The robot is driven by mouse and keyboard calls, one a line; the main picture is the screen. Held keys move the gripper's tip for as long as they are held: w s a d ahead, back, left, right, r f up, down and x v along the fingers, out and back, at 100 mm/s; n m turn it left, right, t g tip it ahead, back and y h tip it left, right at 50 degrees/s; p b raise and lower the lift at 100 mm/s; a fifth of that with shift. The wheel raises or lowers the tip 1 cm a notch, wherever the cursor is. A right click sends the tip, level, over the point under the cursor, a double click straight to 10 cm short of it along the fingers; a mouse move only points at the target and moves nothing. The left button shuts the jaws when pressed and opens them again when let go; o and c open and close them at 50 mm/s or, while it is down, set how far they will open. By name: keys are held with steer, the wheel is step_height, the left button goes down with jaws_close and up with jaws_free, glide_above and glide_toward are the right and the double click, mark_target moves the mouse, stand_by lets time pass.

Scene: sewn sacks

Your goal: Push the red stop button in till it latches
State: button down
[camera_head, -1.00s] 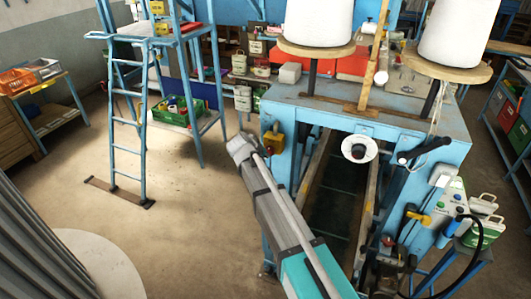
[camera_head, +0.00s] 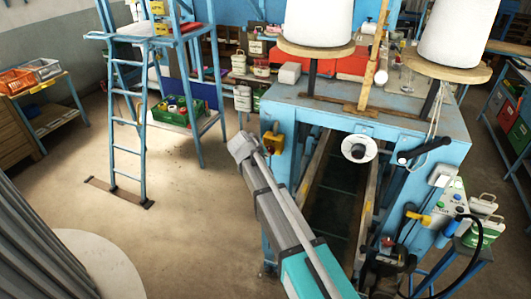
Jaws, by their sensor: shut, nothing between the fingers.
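A yellow box (camera_head: 273,142) is fixed to the near left leg of the blue machine. It looks like a stop-button housing, but it is too small to make out a red button clearly. My arm rises from the bottom, and its grey end (camera_head: 241,147) is just left of the yellow box in the picture. My gripper is at that end; it is shut and empty, though its fingers are hard to make out. I cannot tell if it touches the box. A control panel (camera_head: 451,203) with small coloured buttons is on the machine's right side.
The blue machine table (camera_head: 350,110) carries two large white spools on wooden discs. A blue ladder (camera_head: 128,115) stands left of my arm. A dark conveyor channel runs under the machine. A black cable loops at right. The floor at left (camera_head: 185,235) is clear.

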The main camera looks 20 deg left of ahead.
steer(key=shift+w, duration=0.25)
stand_by(0.3)
steer(key=shift+s, duration=0.95)
steer(key=shift+s, duration=0.1)
steer(key=shift+s+a, duration=0.15)
steer(key=shift+s, duration=1.05)
steer(key=shift+s+a, duration=0.1)
steer(key=shift+s, duration=1.1)
steer(key=shift+d+f, duration=0.1)
steer(key=s+d+f+m+g+b, duration=0.3)
steer(key=s+d+f+b, duration=0.2)
steer(key=d, duration=0.9)
steer(key=s+d+f+m+g+y+b, duration=0.1)
steer(key=s+d+f+b, duration=0.4)
steer(key=d, duration=0.9)
steer(key=s+d+f+m+g+y+b, duration=0.1)
steer(key=s+d+f+m+g+b, duration=0.3)
steer(key=d+f, duration=0.6)
steer(key=d+m+b, duration=0.1)
steer(key=d, duration=0.3)
steer(key=shift+s+d+f+g, duration=0.25)
steer(key=shift+s+d+g, duration=0.05)
steer(key=shift+s, duration=0.1)
